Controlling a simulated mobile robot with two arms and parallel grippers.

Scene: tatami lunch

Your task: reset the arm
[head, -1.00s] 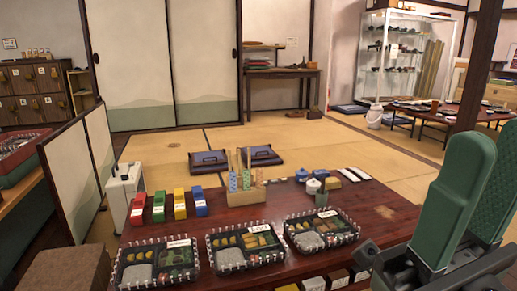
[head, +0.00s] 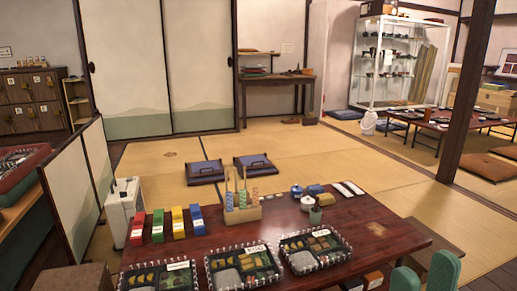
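My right gripper (head: 425,275) shows at the bottom right of the head view. Only the tips of its two green fingers are in the picture, with a gap between them and nothing in the gap. They are near the front right side of the dark red table (head: 375,233). The rest of the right arm is out of the picture. My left gripper and arm are not in view.
Bento trays (head: 315,267) line the table's front. Colored boxes (head: 178,222), a wooden holder (head: 243,215) and small pots (head: 307,203) stand behind. A folding screen (head: 80,190) stands left.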

